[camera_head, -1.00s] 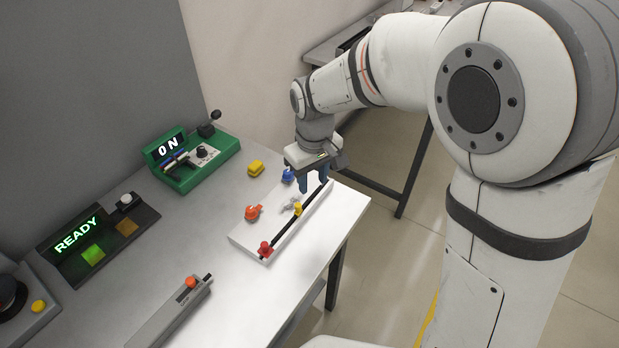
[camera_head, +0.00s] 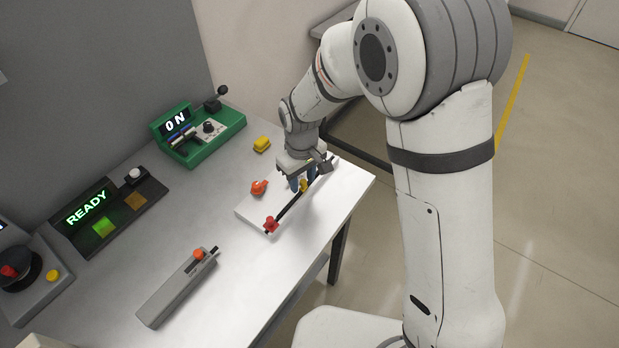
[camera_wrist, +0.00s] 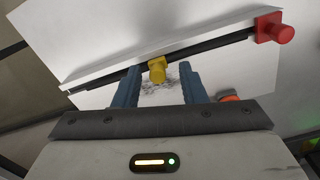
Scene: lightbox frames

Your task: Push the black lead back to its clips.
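A long straight black strip (camera_head: 288,210) runs along a white board (camera_head: 250,214) on the table. I cannot tell whether it is the black lead or a rail, and no clips can be made out for certain. A red knob (camera_head: 270,225) sits at its near end and a yellow block (camera_head: 303,186) partway along; both show in the wrist view, the red knob (camera_wrist: 275,29) at upper right and the yellow block (camera_wrist: 157,70) between the finger directions. My gripper (camera_wrist: 160,84) is open, its blue fingers apart over the board beside the strip. A small grey tangled piece (camera_wrist: 158,86) shows between them.
A green "ON" box (camera_head: 205,145), a dark "READY" panel (camera_head: 118,215) and a grey slider box (camera_head: 178,290) stand leftward. The table's middle is clear.

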